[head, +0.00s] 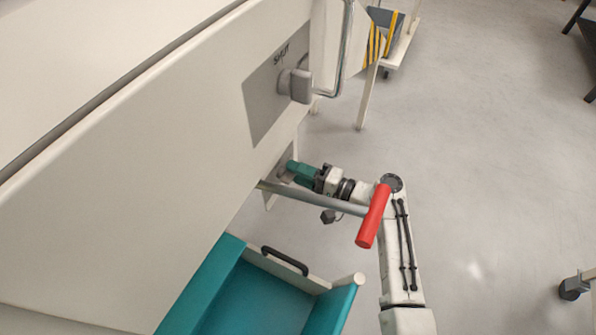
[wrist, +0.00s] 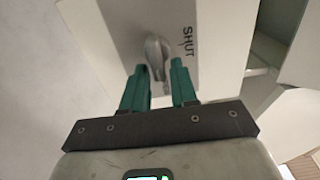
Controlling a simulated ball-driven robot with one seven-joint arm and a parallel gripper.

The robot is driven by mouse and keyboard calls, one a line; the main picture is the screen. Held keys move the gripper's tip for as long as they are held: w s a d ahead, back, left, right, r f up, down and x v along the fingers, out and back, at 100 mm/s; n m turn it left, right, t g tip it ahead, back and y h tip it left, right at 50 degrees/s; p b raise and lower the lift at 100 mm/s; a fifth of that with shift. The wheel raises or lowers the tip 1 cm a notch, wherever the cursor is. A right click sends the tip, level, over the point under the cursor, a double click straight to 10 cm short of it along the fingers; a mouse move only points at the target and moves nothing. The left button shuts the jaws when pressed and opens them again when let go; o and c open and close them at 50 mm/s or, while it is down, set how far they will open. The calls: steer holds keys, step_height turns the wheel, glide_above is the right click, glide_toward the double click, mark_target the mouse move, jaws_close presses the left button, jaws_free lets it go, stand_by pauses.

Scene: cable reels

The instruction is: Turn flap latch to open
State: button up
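The flap latch (head: 296,86) is a grey knob on a darker grey plate (head: 262,112) marked SHUT, on the cream machine panel. In the head view my gripper (head: 291,171), with teal fingers, is below the latch in the picture, pointing left. In the wrist view a grey latch (wrist: 156,52) beside the word SHUT shows between and beyond the tips of my gripper (wrist: 159,68). The fingers are apart with nothing held. I cannot tell how far the tips are from the latch; no contact shows.
A grey bar with a red handle (head: 373,216) crosses just below my gripper. A teal tray (head: 255,300) with a black handle (head: 285,261) is at the bottom. A bent metal rod (head: 345,50) is right of the latch. Open floor (head: 490,150) lies to the right.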

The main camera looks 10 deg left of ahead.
steer(key=shift+o, duration=0.9)
steer(key=shift+d, duration=0.1)
steer(key=v, duration=1)
steer(key=shift+d+p, duration=0.35)
steer(key=shift+s, duration=0.15)
steer(key=s+d+f+n+g+h+p, duration=0.2)
steer(key=s+d+h+p, duration=0.25)
steer(key=s, duration=0.45)
steer(key=s+d+f+n+g+h+p, duration=0.25)
steer(key=s+d+h, duration=0.3)
steer(key=s, duration=0.35)
steer(key=s+d+r+h+p, duration=0.2)
steer(key=s+d+r+h, duration=0.1)
steer(key=s+d+r, duration=0.2)
steer(key=s+d+r+h+p, duration=0.2)
steer(key=s+d+r+h, duration=0.2)
steer(key=s+d, duration=0.3)
steer(key=s+r, duration=0.1)
steer(key=s, duration=0.2)
steer(key=shift+d+r+m+g+p, duration=0.2)
steer(key=shift+r+m+g+p, duration=0.1)
steer(key=shift+r+m+g, duration=0.05)
